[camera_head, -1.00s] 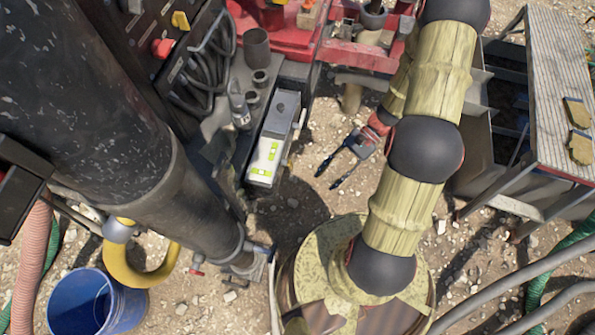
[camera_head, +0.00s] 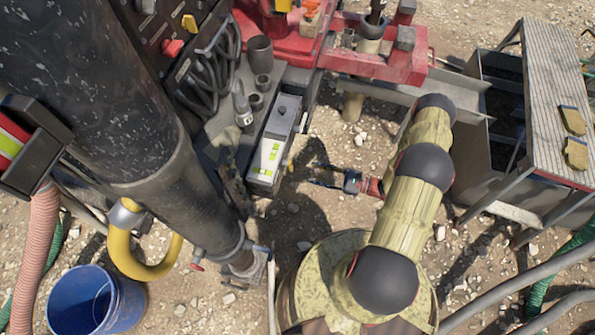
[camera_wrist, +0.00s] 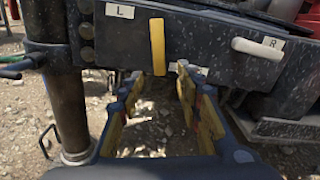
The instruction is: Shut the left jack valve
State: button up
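A yellow lever (camera_wrist: 158,45) hangs straight down on the dark steel panel, beside a white label marked L (camera_wrist: 120,11). My gripper (camera_wrist: 159,72) is open, its two yellow-padded fingers apart and empty. In the wrist view the lever's lower end appears between the fingertips; I cannot tell whether the tips reach it in depth. In the head view my gripper (camera_head: 318,174) points left toward the rig's side. A small yellow piece (camera_head: 291,164) on that side seems to be the lever, partly hard to make out.
A pale lever (camera_wrist: 257,48) lies nearly level by a label marked R (camera_wrist: 273,43). A steel leg (camera_wrist: 66,110) stands at left in the wrist view. A blue bucket (camera_head: 120,303) and a slatted bench (camera_head: 550,90) stand apart. Gravel is open below my gripper.

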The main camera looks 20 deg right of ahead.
aim_at(288, 166)
jog(key=b+x, duration=0.1)
jog(key=x, duration=0.6)
jog(key=shift+w+a, duration=0.2)
jog(key=shift+a, duration=0.15)
jog(key=shift+c, duration=1.3)
grip_shut()
